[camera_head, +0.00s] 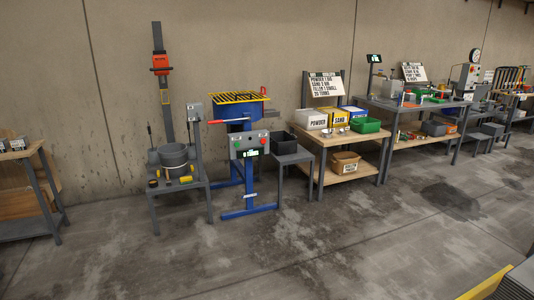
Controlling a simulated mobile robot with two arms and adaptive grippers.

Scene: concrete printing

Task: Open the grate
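The grate (238,97) is a yellow-framed panel with dark bars. It lies about flat on top of the blue mixer (240,114), which stands on a blue frame against the wall, left of the middle of the view. A red handle (217,122) sticks out to the left just below the grate. A grey control box (249,144) with buttons and a small screen is on the mixer's front. The grate is small in view, and its hinge or latch cannot be made out. Neither of my grippers shows in the head view.
A low table with a grey bucket (174,156) stands left of the mixer. A grey stand with a black bin (282,143) is close on its right. Workbenches (337,135) line the wall farther right. The concrete floor in front is clear.

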